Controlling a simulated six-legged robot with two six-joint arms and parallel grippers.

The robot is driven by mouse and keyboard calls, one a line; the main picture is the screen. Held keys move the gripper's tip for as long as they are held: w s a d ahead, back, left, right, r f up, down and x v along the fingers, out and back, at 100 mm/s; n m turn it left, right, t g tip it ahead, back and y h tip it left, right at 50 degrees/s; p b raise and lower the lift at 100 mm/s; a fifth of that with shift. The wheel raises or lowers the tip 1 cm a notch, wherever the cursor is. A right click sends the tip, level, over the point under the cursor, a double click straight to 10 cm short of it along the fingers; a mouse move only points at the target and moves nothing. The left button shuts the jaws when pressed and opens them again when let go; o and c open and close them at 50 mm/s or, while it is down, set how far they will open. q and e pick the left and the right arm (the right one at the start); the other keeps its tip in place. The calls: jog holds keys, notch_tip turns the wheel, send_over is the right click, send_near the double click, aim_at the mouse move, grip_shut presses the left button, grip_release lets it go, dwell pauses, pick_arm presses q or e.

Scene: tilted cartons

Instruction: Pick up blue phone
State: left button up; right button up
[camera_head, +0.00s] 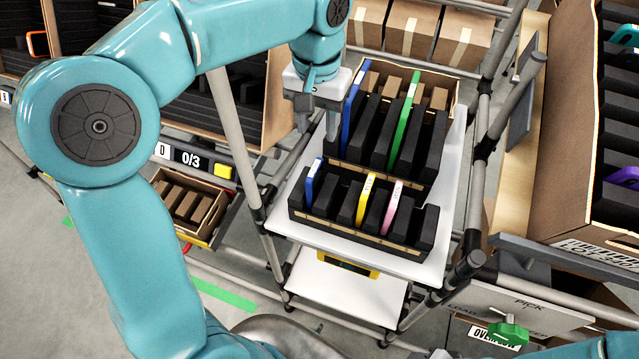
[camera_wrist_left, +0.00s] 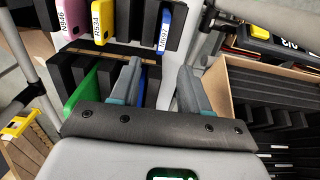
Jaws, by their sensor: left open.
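Two blue phones stand on edge in black slotted cartons: one blue phone (camera_head: 354,98) at the left of the upper carton (camera_head: 449,84), another blue phone (camera_head: 313,183) at the left of the lower carton (camera_head: 345,232). My left gripper (camera_head: 318,128) is open and empty, just left of the upper blue phone and above the lower one. In the left wrist view its fingers (camera_wrist_left: 158,78) point toward the lower blue phone (camera_wrist_left: 167,28), apart from it. The upper blue phone (camera_wrist_left: 143,88) is partly hidden behind one finger there. My right gripper is out of view.
A green phone (camera_head: 403,122) stands in the upper carton; a yellow phone (camera_head: 364,200) and a pink phone (camera_head: 391,208) stand in the lower one. Both cartons sit on a tilted white shelf (camera_head: 425,268) between grey rack posts (camera_head: 235,130). Another carton (camera_head: 275,105) stands close left.

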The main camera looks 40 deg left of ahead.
aim_at(315, 168)
pick_arm(q)
jog(key=f, duration=0.9)
jog(key=shift+s+a, duration=0.15)
jog(key=shift+s, duration=0.15)
jog(key=shift+w+f, duration=0.2)
jog(key=shift+f, duration=0.45)
jog(key=f, duration=0.1)
jog(key=s+f, duration=0.1)
jog(key=f, duration=0.1)
jog(key=shift+f+p, duration=0.3)
jog(key=shift+p, duration=0.05)
jog(key=shift+w+f, duration=0.35)
jog(key=shift+f, duration=0.2)
jog(key=shift+s+r, duration=0.15)
jog(key=shift+s, duration=0.05)
jog(key=c, duration=0.6)
grip_shut()
jog(key=shift+w, duration=0.15)
